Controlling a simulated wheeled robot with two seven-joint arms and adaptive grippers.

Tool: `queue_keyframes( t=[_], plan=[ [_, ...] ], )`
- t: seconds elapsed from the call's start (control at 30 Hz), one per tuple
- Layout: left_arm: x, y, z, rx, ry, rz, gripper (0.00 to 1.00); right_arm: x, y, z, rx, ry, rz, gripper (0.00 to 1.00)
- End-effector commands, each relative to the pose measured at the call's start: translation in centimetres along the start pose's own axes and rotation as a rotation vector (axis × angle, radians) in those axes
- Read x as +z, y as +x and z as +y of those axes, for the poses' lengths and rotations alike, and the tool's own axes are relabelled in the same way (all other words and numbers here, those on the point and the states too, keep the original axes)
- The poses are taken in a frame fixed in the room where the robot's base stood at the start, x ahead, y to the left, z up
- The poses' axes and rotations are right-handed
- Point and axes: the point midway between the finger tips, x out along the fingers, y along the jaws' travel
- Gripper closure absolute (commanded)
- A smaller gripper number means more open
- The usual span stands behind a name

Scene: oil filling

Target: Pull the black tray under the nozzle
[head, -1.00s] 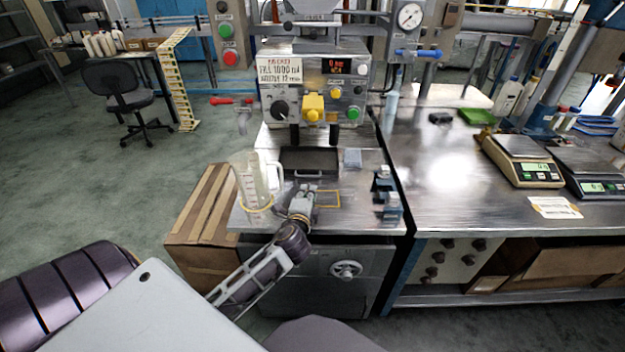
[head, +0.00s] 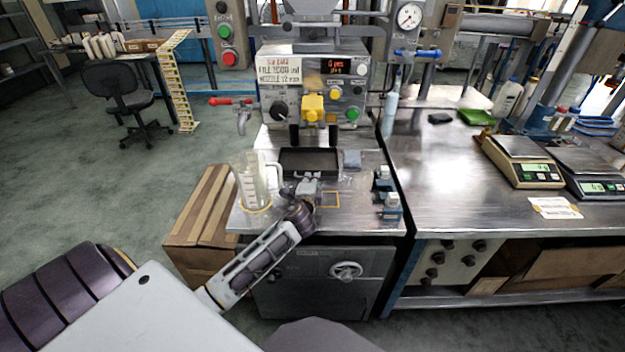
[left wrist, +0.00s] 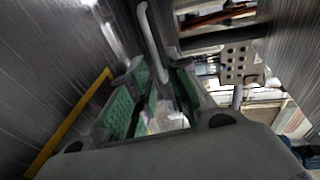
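The black tray (head: 310,158) lies flat on the steel bench top below the filling machine, with its open side up. My left gripper (head: 307,182) is low over the bench at the tray's front edge and hides the front handle in the head view. In the left wrist view the green-padded fingers (left wrist: 163,92) stand apart. A grey bar (left wrist: 150,40), which looks like the tray handle, runs toward the gap between them; contact cannot be told. The yellow nozzle valve (head: 313,107) is on the machine front above the tray. My right gripper is not in view.
A clear measuring jug (head: 252,185) stands close left of my gripper. Blue clamp-like blocks (head: 388,200) stand to the right, and a small grey block (head: 352,159) lies beside the tray.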

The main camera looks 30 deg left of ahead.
Motion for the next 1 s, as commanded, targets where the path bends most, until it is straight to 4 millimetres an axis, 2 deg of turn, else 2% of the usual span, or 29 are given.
queue_keyframes(
  t=[0.1,0.3,0.7,0.83,1.0],
  plan=[
    [0.0,1.0,0.0,-0.001,0.000,0.000,0.82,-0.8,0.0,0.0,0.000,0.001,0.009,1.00],
    [0.0,2.0,0.0,0.001,0.000,0.000,0.82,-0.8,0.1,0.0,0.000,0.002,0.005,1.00],
    [0.0,2.3,0.0,0.001,0.000,0.000,0.82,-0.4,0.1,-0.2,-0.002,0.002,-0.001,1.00],
    [0.0,2.2,0.0,0.000,0.000,0.000,0.98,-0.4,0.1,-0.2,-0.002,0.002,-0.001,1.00],
    [0.0,2.2,0.0,0.001,0.000,0.000,1.00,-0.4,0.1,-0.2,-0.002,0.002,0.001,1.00]
  ],
)
